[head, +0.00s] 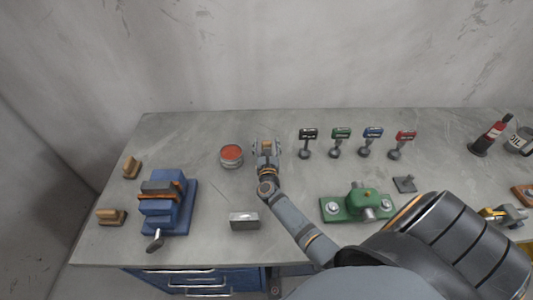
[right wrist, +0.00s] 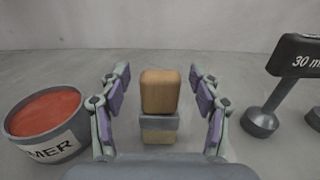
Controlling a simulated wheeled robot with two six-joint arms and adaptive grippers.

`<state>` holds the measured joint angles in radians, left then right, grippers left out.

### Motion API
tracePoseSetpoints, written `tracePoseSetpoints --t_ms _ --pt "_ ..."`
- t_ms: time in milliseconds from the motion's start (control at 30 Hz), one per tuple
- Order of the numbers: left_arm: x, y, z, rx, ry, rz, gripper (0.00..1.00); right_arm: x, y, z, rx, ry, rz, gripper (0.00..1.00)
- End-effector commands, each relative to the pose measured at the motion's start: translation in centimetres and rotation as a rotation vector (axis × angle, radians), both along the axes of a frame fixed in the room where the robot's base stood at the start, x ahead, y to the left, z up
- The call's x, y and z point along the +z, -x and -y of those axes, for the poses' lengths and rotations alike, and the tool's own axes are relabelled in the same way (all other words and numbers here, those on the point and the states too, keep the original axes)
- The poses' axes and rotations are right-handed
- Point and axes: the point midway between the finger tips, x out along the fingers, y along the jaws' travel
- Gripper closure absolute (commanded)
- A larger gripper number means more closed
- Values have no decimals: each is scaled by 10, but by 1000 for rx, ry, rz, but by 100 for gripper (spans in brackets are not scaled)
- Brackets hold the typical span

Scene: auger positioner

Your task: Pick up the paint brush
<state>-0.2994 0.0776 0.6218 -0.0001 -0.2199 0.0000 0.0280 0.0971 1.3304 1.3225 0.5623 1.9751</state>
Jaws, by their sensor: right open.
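The paint brush (right wrist: 160,92) appears in the right wrist view as a wooden block-shaped handle above a grey band and a pale yellowish lower part. My right gripper (right wrist: 160,100) is open, with one finger on each side of the brush and a visible gap on both sides. In the head view, the right gripper (head: 267,149) is over the back middle of the bench, and a small brown part of the brush (head: 266,146) shows between its fingers. My left gripper is not in view.
An open can of red paint (head: 231,157) stands close left of the gripper; its wall (right wrist: 62,147) also shows in the wrist view. A black sign on a stand (head: 307,142) is close right. A blue vise (head: 165,208) and a green fixture (head: 360,203) are farther off.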

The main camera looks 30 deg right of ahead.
Motion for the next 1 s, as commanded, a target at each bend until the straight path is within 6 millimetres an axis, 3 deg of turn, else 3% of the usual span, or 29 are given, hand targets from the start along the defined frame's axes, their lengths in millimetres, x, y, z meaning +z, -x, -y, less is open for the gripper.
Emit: tracePoseSetpoints --t_ms 67,467,733,1000 --pt "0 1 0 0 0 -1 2 0 0 0 0 0 0 41" --pt "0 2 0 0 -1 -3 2 0 0 0 0 -1 -1 95" --pt "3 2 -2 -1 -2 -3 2 7 0 0 -1 -1 2 95" --pt "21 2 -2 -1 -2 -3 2 68 0 0 -1 -1 4 95"
